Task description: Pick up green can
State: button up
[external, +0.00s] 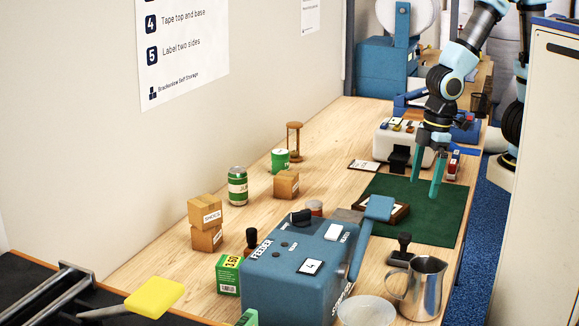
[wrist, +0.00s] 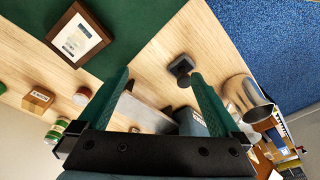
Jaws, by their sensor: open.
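A green can with a white band and silver top (external: 237,186) stands upright on the wooden bench, left of centre in the external view. In the wrist view a green and white can (wrist: 59,128) shows at the left, beside the gripper's finger. A shorter green tin with a white label (external: 280,160) stands behind it in the external view. My gripper (external: 426,188) is open and empty, pointing down above the dark green mat (external: 449,205), well to the right of both. Its two green fingers (wrist: 160,74) are spread in the wrist view.
Small cartons (external: 286,184) and stacked boxes (external: 206,238) stand near the can. A blue feeder machine (external: 290,270), a hand stamp (external: 401,248) and a metal jug (external: 427,285) fill the front. An hourglass (external: 294,142) stands behind the tin. A framed card (wrist: 78,36) lies on the mat.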

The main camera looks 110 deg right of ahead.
aim_at(246, 179)
jog(key=shift+w, duration=0.1)
